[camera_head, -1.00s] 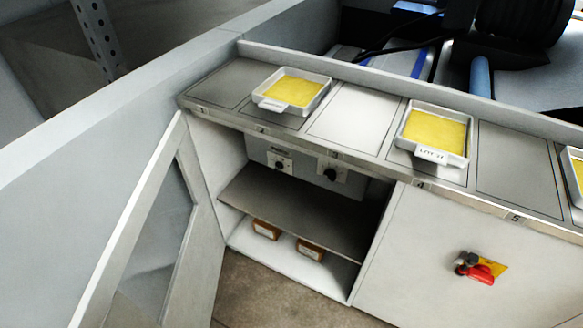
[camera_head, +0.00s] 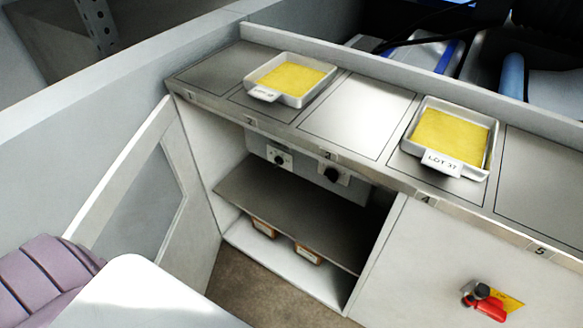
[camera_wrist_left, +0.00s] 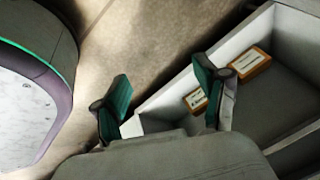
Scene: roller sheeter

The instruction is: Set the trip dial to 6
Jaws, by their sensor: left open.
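Two dark dials sit on the grey panel at the back of the open cabinet, under the worktop, in the head view. The left dial (camera_head: 279,160) is smaller, and the right dial (camera_head: 333,175) is larger. I cannot tell which is the trip dial, and their markings are too small to read. My left gripper (camera_wrist_left: 161,90) shows in the left wrist view, open and empty, its green-padded fingers apart near the cabinet's lower edge. It does not show in the head view. My right gripper is not in view.
The cabinet door (camera_head: 104,205) stands open at the left. A shelf (camera_head: 290,210) lies below the dials, with two small orange-brown boxes (camera_head: 264,228) (camera_head: 308,254) beneath it. Trays (camera_head: 290,78) (camera_head: 449,138) of yellow material stand on the worktop. A red rotary switch (camera_head: 484,301) projects at the right.

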